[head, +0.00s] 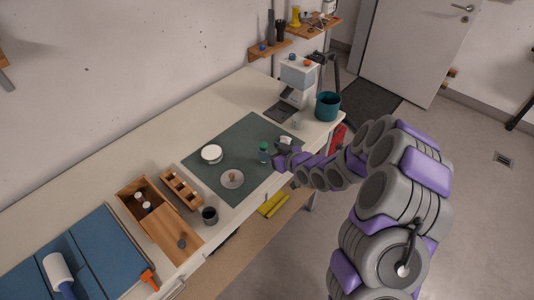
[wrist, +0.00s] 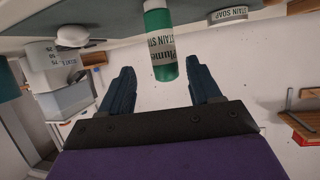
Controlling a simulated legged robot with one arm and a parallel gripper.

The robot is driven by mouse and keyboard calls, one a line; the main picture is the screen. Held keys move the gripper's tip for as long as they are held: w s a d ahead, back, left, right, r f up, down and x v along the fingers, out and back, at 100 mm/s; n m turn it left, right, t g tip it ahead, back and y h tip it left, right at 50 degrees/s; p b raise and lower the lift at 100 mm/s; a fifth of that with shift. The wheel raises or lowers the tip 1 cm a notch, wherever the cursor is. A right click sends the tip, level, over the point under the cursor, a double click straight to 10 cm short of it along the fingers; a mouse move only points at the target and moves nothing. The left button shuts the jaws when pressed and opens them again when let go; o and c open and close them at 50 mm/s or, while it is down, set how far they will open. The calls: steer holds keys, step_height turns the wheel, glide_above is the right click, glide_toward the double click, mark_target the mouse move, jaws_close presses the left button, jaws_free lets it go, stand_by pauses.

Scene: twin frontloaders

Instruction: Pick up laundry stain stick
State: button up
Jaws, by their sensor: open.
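The laundry stain stick (head: 264,150) is a small green bottle with a pale label, standing upright on the dark green mat (head: 237,133). In the wrist view, which is upside down, the stain stick (wrist: 158,42) shows large, with part of its label readable. It lies between the lines of the two fingers, at or just past their tips. My gripper (head: 276,158) is beside the bottle on its right. In the wrist view my gripper (wrist: 163,72) is open, with a gap between its fingers and the bottle.
A white round tin (head: 212,154) and a small dish (head: 232,179) stand left of the bottle. A white item (head: 286,140) is close behind my gripper. A dispenser (head: 294,82) and teal bucket (head: 328,106) stand at the far end. A wooden box (head: 160,219) is nearer left.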

mark_target(267, 149)
steer(key=x, duration=0.4)
steer(key=a+b+x, duration=0.1)
steer(key=x, duration=0.1)
steer(key=shift+s+r, duration=0.2)
steer(key=shift+s, duration=0.2)
steer(key=shift+w+a+f, duration=0.1)
steer(key=shift+w, duration=0.2)
steer(key=shift+d, duration=0.7)
steer(key=shift+a, duration=0.75)
steer(key=c, duration=0.8)
steer(key=shift+d, duration=0.35)
steer(key=shift+c, duration=1.3)
steer(key=shift+d, duration=0.2)
